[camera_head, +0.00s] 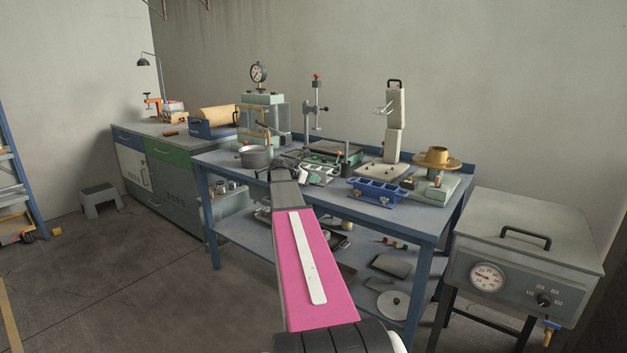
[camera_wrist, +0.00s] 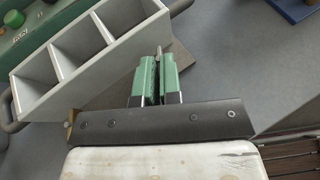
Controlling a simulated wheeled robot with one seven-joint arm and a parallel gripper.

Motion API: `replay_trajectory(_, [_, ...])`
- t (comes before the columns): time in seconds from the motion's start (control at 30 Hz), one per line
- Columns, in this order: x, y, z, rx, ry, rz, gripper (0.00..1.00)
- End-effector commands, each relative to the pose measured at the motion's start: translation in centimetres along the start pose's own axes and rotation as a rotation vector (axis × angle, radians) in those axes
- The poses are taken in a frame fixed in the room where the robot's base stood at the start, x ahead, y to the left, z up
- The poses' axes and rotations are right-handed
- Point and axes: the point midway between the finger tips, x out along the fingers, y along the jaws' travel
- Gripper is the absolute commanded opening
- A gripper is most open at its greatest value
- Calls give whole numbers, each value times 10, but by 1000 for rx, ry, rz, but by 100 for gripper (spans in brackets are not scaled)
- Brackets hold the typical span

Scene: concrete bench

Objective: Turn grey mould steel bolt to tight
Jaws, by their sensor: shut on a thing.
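The grey mould (camera_wrist: 92,58), an open box with three compartments and handles at its ends, lies tilted across the upper left of the wrist view. In the head view the grey mould (camera_head: 318,173) sits on the blue bench, just right of my arm's end. My gripper (camera_wrist: 157,62) has green fingers close together beside the mould's right-hand long wall. They are shut on a thin grey piece, seemingly the steel bolt (camera_wrist: 159,49), of which only a sliver shows at the tips. Its threads and seat are hidden.
A green machine (camera_wrist: 35,38) with a label stands behind the mould. A blue mould (camera_head: 378,192) lies to the right on the bench, and a pot (camera_head: 255,158) stands to the left. Grey bench top (camera_wrist: 235,65) is bare right of my fingers.

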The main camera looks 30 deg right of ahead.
Motion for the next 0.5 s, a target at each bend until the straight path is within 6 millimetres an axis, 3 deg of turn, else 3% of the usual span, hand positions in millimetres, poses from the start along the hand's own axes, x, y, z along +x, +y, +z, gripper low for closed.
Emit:
replay_trajectory(0.37, [0, 0, -1, 15, 2, -35, 0])
replay_trajectory(0.47, [0, 0, -1, 15, 2, -34, 28])
replay_trajectory(0.5, [0, 0, -1, 15, 2, -34, 32])
